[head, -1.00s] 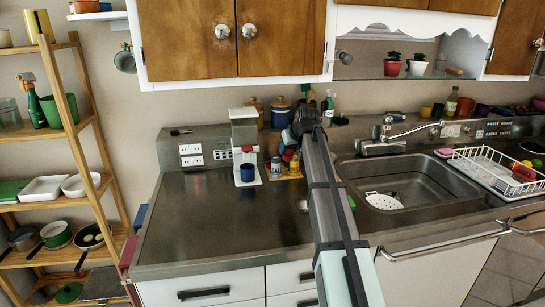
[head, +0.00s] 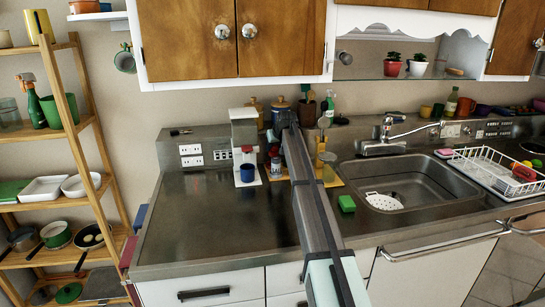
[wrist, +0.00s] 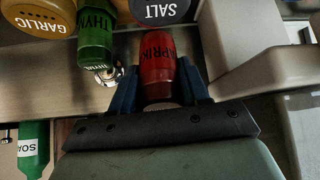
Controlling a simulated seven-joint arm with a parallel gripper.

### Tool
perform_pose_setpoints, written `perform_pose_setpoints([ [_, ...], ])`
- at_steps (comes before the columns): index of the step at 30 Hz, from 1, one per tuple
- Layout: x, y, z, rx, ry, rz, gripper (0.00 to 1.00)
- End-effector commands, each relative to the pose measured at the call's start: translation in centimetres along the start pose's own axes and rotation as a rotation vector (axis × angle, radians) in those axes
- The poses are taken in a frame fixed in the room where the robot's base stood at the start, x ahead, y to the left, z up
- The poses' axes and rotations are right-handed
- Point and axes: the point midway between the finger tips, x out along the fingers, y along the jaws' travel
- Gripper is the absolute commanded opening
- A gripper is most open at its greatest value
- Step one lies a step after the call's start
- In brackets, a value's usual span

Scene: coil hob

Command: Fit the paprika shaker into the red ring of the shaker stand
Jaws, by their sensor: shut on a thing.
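The red paprika shaker (wrist: 158,58), labelled "PAPRIK…" in the part that shows, is between the blue fingers of my gripper (wrist: 158,82) in the wrist view. The gripper is shut on it. A green thyme shaker (wrist: 95,38) is just left of it. A yellow-lidded garlic container (wrist: 38,14) and a dark-lidded salt container (wrist: 160,9) are at the top edge. I cannot make out the stand's red ring in either view.
A white coffee machine (head: 244,140) with a blue mug (head: 247,173) stands left of my arm. Small shakers (head: 275,166) stand between them. The left counter is clear.

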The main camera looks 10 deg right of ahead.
Motion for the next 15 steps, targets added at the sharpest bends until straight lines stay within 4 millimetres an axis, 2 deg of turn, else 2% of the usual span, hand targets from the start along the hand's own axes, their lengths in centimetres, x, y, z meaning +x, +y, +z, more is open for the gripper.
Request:
perform_pose_setpoints([
  [3,1.4,0.0,0.5,0.0,0.001,0.0,0.12],
  [11,2.6,0.0,1.1,0.0,0.0,0.0,0.12],
  [15,4.0,0.0,1.6,0.0,0.0,0.0,0.12],
])
